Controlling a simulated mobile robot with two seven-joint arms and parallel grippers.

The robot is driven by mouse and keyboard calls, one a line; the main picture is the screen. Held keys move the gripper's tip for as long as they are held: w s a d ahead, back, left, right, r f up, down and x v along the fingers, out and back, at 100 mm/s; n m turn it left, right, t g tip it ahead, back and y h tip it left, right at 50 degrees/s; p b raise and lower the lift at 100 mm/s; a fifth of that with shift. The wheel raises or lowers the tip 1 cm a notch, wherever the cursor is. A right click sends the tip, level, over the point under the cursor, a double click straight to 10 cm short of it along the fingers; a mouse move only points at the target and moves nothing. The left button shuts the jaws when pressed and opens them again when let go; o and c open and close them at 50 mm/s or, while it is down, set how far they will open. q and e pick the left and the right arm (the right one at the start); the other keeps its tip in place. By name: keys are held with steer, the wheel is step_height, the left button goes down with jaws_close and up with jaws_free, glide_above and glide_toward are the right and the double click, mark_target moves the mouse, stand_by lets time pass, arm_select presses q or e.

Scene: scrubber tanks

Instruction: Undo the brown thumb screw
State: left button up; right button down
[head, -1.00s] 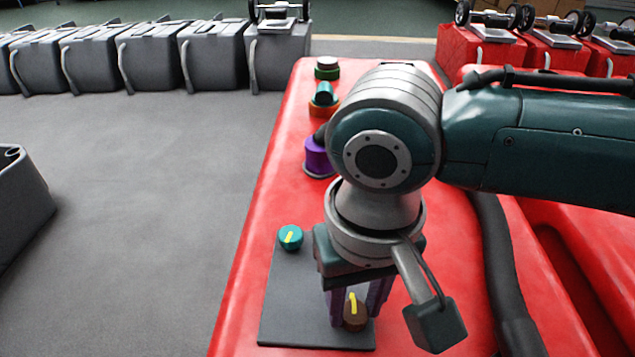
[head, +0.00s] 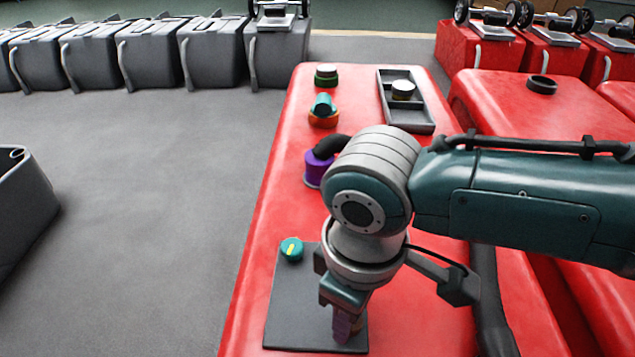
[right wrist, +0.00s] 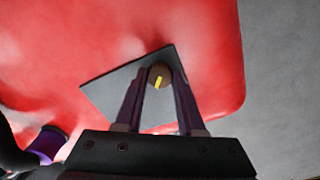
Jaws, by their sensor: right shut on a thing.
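The brown thumb screw (right wrist: 159,76), with a yellow mark on its top, sits on the dark grey plate (head: 290,310) near the plate's front right corner. My right gripper (head: 343,334) points down at it, and its purple fingers mostly hide the screw in the head view. In the right wrist view the two fingertips (right wrist: 160,80) are on either side of the screw, shut on it. My left gripper is not in view.
The plate lies on a red tank (head: 255,290). Behind it stand a purple fitting (head: 316,169) with a black hose, an orange fitting (head: 323,117), a green cap (head: 326,75) and a dark tray (head: 421,113) holding a white-topped cap.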

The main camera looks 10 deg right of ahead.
steer(key=n+p, duration=0.1)
steer(key=n, duration=0.4)
steer(key=shift+n, duration=0.3)
steer(key=n, duration=0.6)
steer(key=shift+d+f, duration=0.1)
steer(key=n, duration=0.6)
steer(key=shift+n, duration=0.3)
steer(key=n+b, duration=0.1)
steer(key=n, duration=0.3)
steer(key=shift+n, duration=0.9)
steer(key=shift+s, duration=0.1)
steer(key=c, duration=0.5)
jaws_free()
